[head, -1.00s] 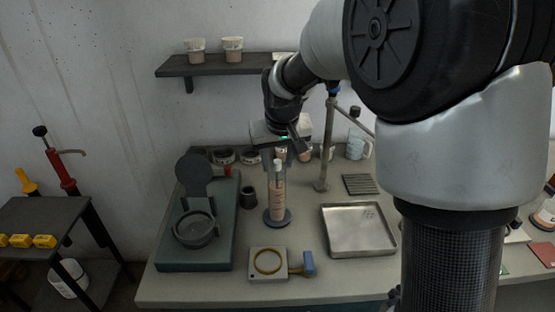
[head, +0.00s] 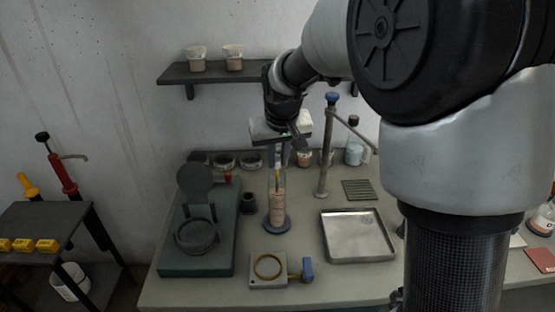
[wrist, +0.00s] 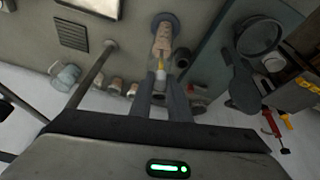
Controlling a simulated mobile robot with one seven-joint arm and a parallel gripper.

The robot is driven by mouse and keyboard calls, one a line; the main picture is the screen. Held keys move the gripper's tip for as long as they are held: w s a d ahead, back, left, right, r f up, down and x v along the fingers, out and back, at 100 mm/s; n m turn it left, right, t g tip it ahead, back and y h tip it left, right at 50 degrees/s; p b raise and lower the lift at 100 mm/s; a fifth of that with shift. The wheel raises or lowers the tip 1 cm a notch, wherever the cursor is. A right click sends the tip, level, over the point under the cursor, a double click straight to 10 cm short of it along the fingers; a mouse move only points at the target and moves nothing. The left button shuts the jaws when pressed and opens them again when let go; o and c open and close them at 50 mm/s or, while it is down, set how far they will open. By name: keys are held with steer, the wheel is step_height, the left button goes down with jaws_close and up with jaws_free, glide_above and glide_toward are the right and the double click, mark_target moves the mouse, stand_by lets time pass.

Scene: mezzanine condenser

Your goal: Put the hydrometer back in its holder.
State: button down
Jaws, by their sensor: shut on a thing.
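My gripper (head: 278,160) points down at the back middle of the bench, shut on the upper part of the hydrometer (head: 278,174). The hydrometer is slim and upright, with a yellow band; the wrist view shows it between my fingers (wrist: 162,88). Directly below stands a clear cylinder (head: 277,208) with pinkish-beige contents and a round blue base. The hydrometer is in line with it. I cannot tell how much of its lower end is inside the glass. A small dark cup (head: 248,203) stands just left of the cylinder; I cannot tell whether it is the holder.
A green device with a raised round lid (head: 196,235) stands left. A block with a yellow ring (head: 268,269) is in front, a metal tray (head: 357,236) to the right. A stand with a metal post (head: 325,155) rises behind the tray. Several jars line the back.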

steer(key=shift+r+p, duration=2.75)
steer(key=shift+r, duration=4.1)
